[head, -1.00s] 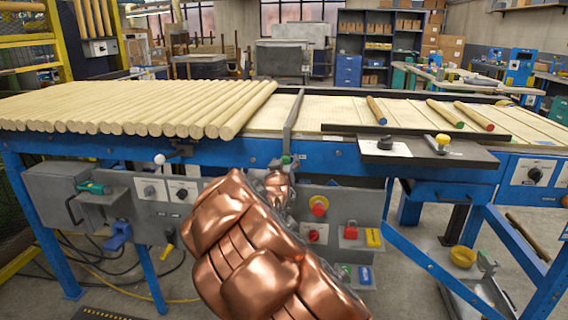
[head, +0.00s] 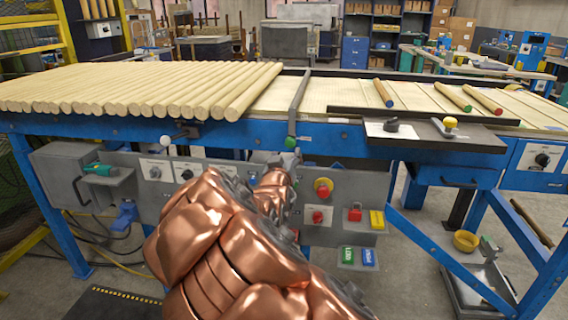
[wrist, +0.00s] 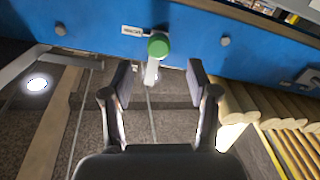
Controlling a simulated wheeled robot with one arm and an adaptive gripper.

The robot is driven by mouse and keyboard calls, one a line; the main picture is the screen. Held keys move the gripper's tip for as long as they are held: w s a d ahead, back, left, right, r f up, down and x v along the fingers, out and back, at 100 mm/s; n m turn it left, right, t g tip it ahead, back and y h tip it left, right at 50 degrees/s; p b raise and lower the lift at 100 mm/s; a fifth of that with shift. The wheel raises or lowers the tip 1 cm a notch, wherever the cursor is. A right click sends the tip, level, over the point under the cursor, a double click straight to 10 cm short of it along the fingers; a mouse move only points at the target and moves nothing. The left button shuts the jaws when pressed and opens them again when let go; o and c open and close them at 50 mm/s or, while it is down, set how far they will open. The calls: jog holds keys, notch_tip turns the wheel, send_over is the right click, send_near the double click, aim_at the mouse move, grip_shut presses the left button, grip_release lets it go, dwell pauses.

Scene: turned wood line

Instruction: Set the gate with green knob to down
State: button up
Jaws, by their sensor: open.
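The gate is a dark grey bar (head: 299,100) lying across the wooden bed of the line. Its green knob (head: 290,142) sits at the front blue rail, at the near end of the bar. In the wrist view the green knob (wrist: 158,46) is on a pale stem against the blue rail, beside a small label. My gripper (wrist: 158,88) is open and empty, with one finger to each side of the stem's line and the knob beyond the fingertips. In the head view my gripper (head: 285,160) is just below the knob, partly hidden by my copper arm.
A row of round wooden rods (head: 140,92) lies left of the gate. A white-knobbed lever (head: 166,140) is on the rail to the left. A control panel with a red button (head: 322,187) hangs close below the rail. A yellow knob (head: 450,122) stands on a plate at right.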

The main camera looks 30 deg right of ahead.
jog(key=shift+v, duration=1.6)
jog(key=s+a+f+g+y, duration=0.6)
jog(key=s+a+f+y, duration=0.25)
jog(key=a+f, duration=0.35)
jog(key=s+a+f+n+g+y, duration=0.2)
jog(key=s+a+g, duration=0.15)
jog(key=s, duration=0.55)
jog(key=s+a+f+n+g+y, duration=0.1)
jog(key=s+a+f+n+g, duration=0.3)
jog(key=s, duration=0.6)
jog(key=s+a+r+g, duration=0.1)
jog(key=s+r+g, duration=0.35)
jog(key=s, duration=0.75)
notch_tip(320, 180, up, 21)
jog(key=t+p, duration=0.2)
jog(key=p, duration=1.7)
jog(key=shift+a+f+m+t, duration=0.25)
jog(key=shift+m+t, duration=0.05)
jog(key=shift+m, duration=0.1)
